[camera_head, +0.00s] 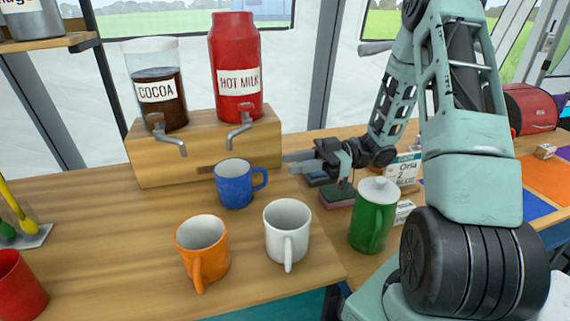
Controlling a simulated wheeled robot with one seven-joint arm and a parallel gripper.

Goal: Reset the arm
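My gripper (300,162) is in the middle of the view, at the end of my pale green arm (470,150). It points left, with its two fingers a little apart and nothing seen between them. It is just right of the blue mug (234,187) and in front of the right end of the wooden dispenser stand (205,150). A dark box-like thing (338,196) lies below and behind the gripper; it is partly hidden.
A white mug (287,228), an orange mug (202,247) and a red mug (20,285) stand on the wooden counter (90,215). A lidded green pot (372,215) stands near my arm. Cocoa (155,85) and hot milk (236,65) dispensers top the stand. The counter's left middle is clear.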

